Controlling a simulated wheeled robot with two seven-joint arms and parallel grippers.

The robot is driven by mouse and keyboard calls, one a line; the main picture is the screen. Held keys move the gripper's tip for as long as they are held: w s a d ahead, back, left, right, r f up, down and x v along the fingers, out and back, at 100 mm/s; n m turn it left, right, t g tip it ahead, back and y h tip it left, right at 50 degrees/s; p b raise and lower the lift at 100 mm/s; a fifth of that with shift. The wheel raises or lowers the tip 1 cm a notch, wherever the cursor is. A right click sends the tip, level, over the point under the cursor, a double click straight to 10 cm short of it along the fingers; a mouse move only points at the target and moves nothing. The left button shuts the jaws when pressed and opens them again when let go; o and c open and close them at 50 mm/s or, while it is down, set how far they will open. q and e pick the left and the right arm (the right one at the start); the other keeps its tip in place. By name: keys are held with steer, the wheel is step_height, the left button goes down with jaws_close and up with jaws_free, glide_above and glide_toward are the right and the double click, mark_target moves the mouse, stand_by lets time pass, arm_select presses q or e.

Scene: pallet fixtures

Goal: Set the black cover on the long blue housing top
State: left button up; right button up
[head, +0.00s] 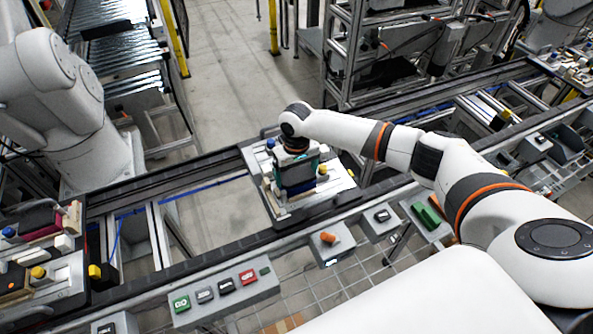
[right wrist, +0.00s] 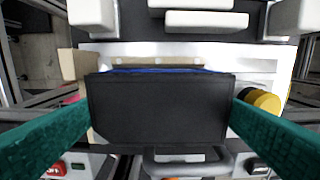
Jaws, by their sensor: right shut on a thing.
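The black cover (head: 297,177) is between the teal fingers of my right gripper (head: 297,162), over the pallet fixture (head: 258,163) on the conveyor. In the right wrist view the cover (right wrist: 160,110) spans the gap between both fingertips (right wrist: 160,118), and the gripper is shut on it. A blue edge of the long housing (right wrist: 155,70) shows just behind the cover. The cover hides most of the housing, and I cannot tell whether the two touch. My left gripper is not in view.
A yellow round part (right wrist: 262,100) is close beside the right fingertip. White blocks (right wrist: 205,22) stand behind the cover. A button panel (head: 225,296) and small boxes line the conveyor's near side. Another pallet with parts (head: 40,270) is at the left.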

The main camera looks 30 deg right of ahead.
mark_target(297, 176)
steer(key=shift+f, duration=0.15)
steer(key=o, duration=0.7)
step_height(297, 176, up, 12)
steer(key=b, duration=0.2)
steer(key=shift+b, duration=0.4)
